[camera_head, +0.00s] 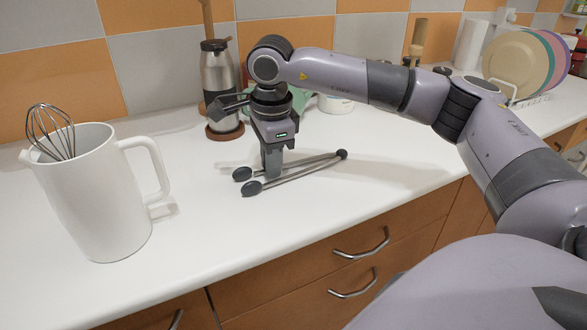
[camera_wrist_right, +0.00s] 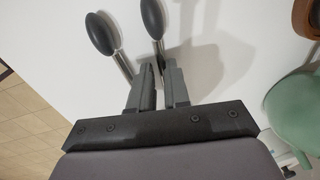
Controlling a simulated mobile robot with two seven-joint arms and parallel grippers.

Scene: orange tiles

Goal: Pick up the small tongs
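The small tongs (camera_head: 300,168) lie on the white counter, with two thin metal arms, dark oval tips at the left and a dark hinge end at the right. My right gripper (camera_head: 272,165) points down at them near the oval tips. In the right wrist view, its two fingers (camera_wrist_right: 162,85) are close together, with one metal arm of the tongs (camera_wrist_right: 160,48) between them. The other arm, with its oval tip (camera_wrist_right: 101,33), passes outside the left finger. The fingers hide part of the tongs. My left gripper is not in view.
A white jug (camera_head: 90,200) with a whisk (camera_head: 52,130) stands at the left. A metal flask (camera_head: 219,80) and a green object (camera_head: 299,98) stand behind my right gripper. A plate rack (camera_head: 518,100) is far right. The counter in front of the tongs is clear.

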